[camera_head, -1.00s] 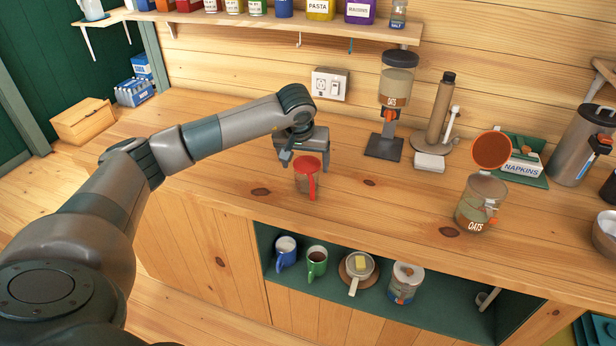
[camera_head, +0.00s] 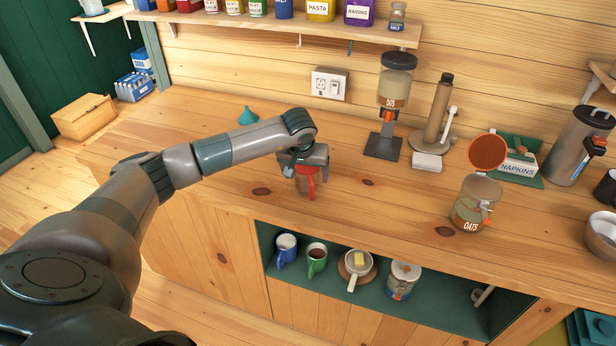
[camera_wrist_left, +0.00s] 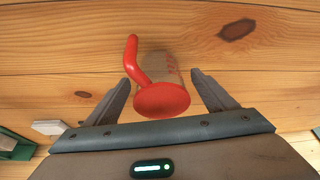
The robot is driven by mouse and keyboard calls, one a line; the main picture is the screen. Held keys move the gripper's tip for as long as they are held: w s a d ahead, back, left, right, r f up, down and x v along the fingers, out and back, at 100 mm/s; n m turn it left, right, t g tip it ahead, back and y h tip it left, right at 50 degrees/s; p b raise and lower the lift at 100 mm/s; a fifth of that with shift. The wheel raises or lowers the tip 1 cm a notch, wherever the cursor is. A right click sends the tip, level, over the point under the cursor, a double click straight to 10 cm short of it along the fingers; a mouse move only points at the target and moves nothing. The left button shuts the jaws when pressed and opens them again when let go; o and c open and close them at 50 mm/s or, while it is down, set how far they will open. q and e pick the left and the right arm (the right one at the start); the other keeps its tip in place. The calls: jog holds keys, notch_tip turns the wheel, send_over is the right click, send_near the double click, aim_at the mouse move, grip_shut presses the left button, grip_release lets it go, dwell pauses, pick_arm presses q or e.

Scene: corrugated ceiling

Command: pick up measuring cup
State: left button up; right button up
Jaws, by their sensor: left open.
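The measuring cup (camera_head: 307,184) stands on the wooden counter (camera_head: 380,205), with a red handle and red top over a clear body. In the left wrist view the measuring cup (camera_wrist_left: 162,101) shows its red top, its handle and its clear body with red marks. My left gripper (camera_head: 306,172) is down over the cup from above and hides part of it in the head view. In the left wrist view the left gripper (camera_wrist_left: 161,80) is open, with one finger on each side of the cup and visible gaps. My right gripper is not in view.
A teal funnel (camera_head: 248,116) lies behind my arm. An oats dispenser (camera_head: 396,85) stands behind to the right, and an oats jar (camera_head: 476,205) with its lid raised stands farther right. Mugs (camera_head: 317,258) sit on the shelf below.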

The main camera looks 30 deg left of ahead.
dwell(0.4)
pick_arm(q)
jog(key=c, duration=1.2)
jog(key=shift+r, duration=0.1)
jog(key=shift+r+b, duration=0.5)
jog(key=w+d+r+b, duration=0.2)
jog(key=r, duration=0.1)
jog(key=w+d+r+b, duration=0.2)
jog(key=w+d+r, duration=0.1)
jog(key=w+d+r+b, duration=0.2)
jog(key=w+d+r, duration=0.1)
jog(key=shift+w+r, duration=0.25)
jog(key=shift+r, duration=0.15)
